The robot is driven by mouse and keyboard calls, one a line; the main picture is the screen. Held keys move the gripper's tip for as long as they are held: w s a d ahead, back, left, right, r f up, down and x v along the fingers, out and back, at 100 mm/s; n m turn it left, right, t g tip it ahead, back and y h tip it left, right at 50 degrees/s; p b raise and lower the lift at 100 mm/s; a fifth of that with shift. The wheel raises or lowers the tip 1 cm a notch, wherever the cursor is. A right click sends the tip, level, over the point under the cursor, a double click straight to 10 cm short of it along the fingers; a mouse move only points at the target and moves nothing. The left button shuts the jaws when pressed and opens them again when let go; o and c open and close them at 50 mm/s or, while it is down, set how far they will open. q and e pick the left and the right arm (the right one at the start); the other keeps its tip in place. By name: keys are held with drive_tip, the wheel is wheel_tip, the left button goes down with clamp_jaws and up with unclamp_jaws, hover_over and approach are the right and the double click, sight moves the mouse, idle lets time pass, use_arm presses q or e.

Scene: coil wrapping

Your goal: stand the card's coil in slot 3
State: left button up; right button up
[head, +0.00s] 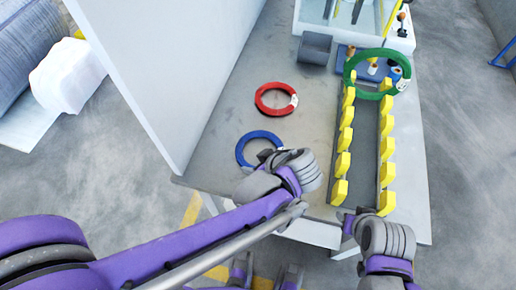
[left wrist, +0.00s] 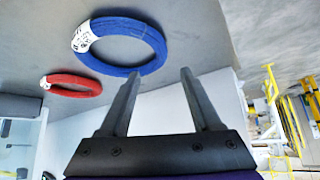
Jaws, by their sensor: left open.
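A blue coil (head: 241,150) lies flat on the table near its front left. A red coil (head: 259,100) lies flat behind it. A green coil (head: 349,74) stands upright at the far end of the rack (head: 365,150), which has two rows of yellow pegs. My left gripper (head: 267,156) is at the blue coil's right side, partly hidden by its wrist. In the left wrist view the gripper (left wrist: 160,73) is open and empty, one fingertip by the rim of the blue coil (left wrist: 157,38); contact is unclear. My right gripper (head: 348,220) is near the rack's front end. No card is readable.
A pale wall panel (head: 165,70) borders the table's left side. A small grey box (head: 314,48) and a white-framed fixture (head: 402,38) stand at the back. The table (head: 310,115) is clear between the red coil and the rack.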

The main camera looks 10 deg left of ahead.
sight(245, 164)
use_arm(q)
drive_tip(key=x, duration=0.4)
drive_tip(key=b+x, duration=0.1)
drive_tip(key=x, duration=0.2)
drive_tip(key=shift+s+f, duration=0.1)
drive_tip(key=shift+f, duration=0.4)
drive_tip(key=shift+c, duration=0.2)
clamp_jaws()
idle(0.7)
